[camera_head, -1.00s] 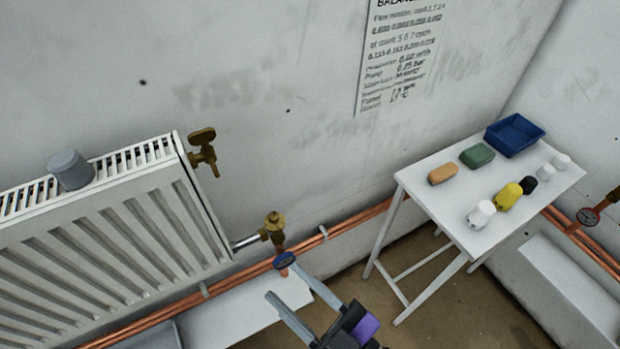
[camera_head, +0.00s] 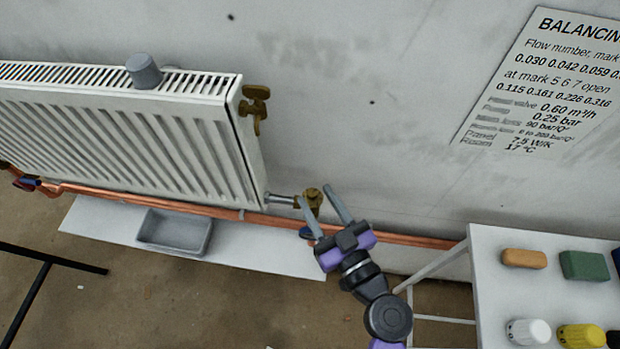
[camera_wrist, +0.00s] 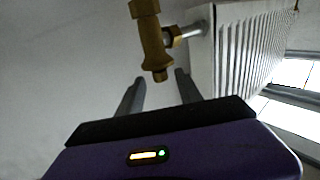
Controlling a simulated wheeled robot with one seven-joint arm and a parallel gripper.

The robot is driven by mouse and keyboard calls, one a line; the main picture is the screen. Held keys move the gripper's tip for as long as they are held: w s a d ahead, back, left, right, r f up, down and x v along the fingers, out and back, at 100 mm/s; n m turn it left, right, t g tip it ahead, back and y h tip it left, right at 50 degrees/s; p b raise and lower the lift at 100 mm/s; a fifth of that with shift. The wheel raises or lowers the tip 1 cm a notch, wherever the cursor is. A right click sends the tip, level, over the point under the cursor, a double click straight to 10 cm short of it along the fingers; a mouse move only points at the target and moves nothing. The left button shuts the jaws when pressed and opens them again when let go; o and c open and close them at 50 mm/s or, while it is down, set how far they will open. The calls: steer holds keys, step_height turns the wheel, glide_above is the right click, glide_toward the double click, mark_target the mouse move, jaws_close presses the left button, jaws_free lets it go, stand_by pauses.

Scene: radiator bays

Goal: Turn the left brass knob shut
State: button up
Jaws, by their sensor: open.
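A brass valve (camera_head: 311,200) sits by the lower right corner of the radiator, joined to it by a short grey pipe. A second brass fitting (camera_head: 254,108) with a flat key-like handle is at the radiator's upper right end. I cannot tell for sure which one is the left brass knob. My gripper (camera_head: 316,194) is open at the lower valve, one finger to each side in the picture. In the wrist view a brass valve (camera_wrist: 154,50) hangs from the top, its tip between and just beyond the open fingers (camera_wrist: 160,80). Contact does not show.
The white radiator (camera_head: 190,150) carries a grey cup (camera_head: 144,70). Copper pipes run along the wall below. A grey tray (camera_head: 172,232) lies on a white sheet (camera_head: 95,222). A white table (camera_head: 500,290) with several small items stands right. A blue-handled part (camera_head: 306,232) is under the valve.

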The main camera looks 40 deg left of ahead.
steer(key=x, duration=0.5)
steer(key=shift+a+b, duration=0.3)
steer(key=shift+a, duration=0.1)
steer(key=shift+c, duration=0.4)
jaws_close()
